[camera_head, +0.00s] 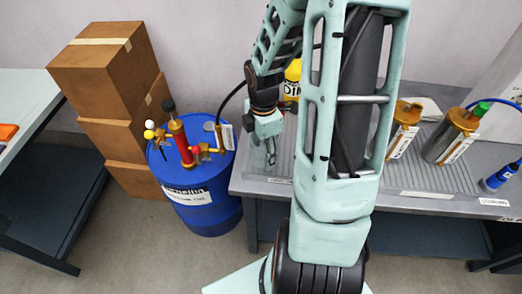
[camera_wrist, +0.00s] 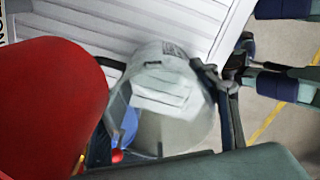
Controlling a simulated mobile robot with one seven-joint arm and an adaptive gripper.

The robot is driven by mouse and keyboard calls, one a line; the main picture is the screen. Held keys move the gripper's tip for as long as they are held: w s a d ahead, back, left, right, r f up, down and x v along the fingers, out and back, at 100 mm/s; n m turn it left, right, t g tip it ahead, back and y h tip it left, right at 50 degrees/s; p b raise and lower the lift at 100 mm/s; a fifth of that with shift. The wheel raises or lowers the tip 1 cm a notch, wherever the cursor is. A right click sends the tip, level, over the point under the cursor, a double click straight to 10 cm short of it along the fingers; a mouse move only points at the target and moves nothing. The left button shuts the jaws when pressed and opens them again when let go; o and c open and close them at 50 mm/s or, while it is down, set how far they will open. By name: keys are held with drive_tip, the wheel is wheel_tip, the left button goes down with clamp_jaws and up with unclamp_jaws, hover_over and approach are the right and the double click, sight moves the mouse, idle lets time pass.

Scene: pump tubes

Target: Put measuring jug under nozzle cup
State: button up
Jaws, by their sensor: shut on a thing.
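The measuring jug (camera_wrist: 165,92) is a clear, cup-like vessel with a white label, seen between my gripper's dark fingers in the wrist view. My gripper (camera_head: 271,157) is shut on it. In the head view my gripper hangs at the bench's left end, right of the blue drum, and the jug is hard to make out there. A red pump (camera_head: 181,143) with brass fittings stands on the drum. A small labelled part (camera_head: 225,137) sits at its right side. I cannot tell for sure which part is the nozzle cup.
The blue drum (camera_head: 205,212) stands left of the grey bench (camera_head: 420,190). Two metal canisters (camera_head: 402,132) (camera_head: 455,136) and a blue bottle (camera_head: 499,177) are on the right. Cardboard boxes (camera_head: 105,70) stand behind the drum. A large red cylinder (camera_wrist: 45,100) is close at left in the wrist view.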

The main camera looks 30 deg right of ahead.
drive_tip(key=shift+f, duration=0.1)
drive_tip(key=o, duration=1.2)
drive_tip(key=shift+c, duration=0.2)
wheel_tip(320, 180, up, 12)
drive_tip(key=p, duration=0.2)
